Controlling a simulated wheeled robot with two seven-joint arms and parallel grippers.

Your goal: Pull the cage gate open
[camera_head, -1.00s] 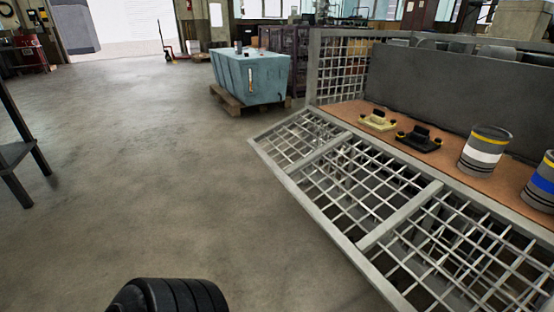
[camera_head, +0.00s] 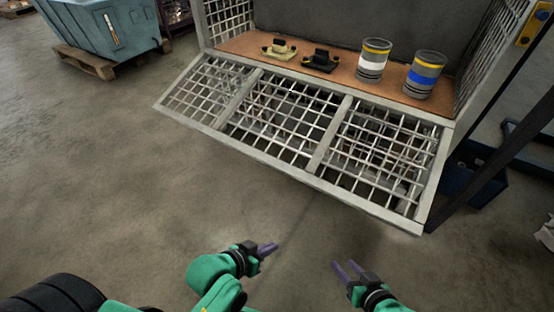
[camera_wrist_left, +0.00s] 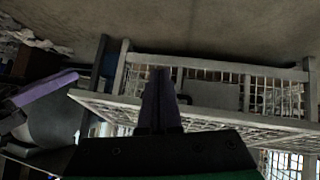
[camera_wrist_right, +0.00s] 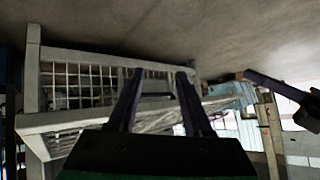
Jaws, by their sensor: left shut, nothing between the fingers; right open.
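The cage gate (camera_head: 330,135) is a pale grey mesh panel in three sections. In the head view it slopes out from the front edge of the cage's brown shelf (camera_head: 240,45). My left gripper (camera_head: 270,248) is shut and empty, in front of the gate's lower edge and apart from it. Its closed purple fingers (camera_wrist_left: 160,100) also show in the left wrist view. My right gripper (camera_head: 346,268) is open and empty, to the right of the left one and also clear of the gate. Its spread fingers (camera_wrist_right: 157,95) show in the right wrist view.
On the shelf stand a can with a white band (camera_head: 373,60), a can with a blue band (camera_head: 424,75), a yellowish part (camera_head: 279,50) and a black part (camera_head: 320,62). A blue-grey tub (camera_head: 100,30) sits on a pallet at upper left. The floor left of the gate is clear.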

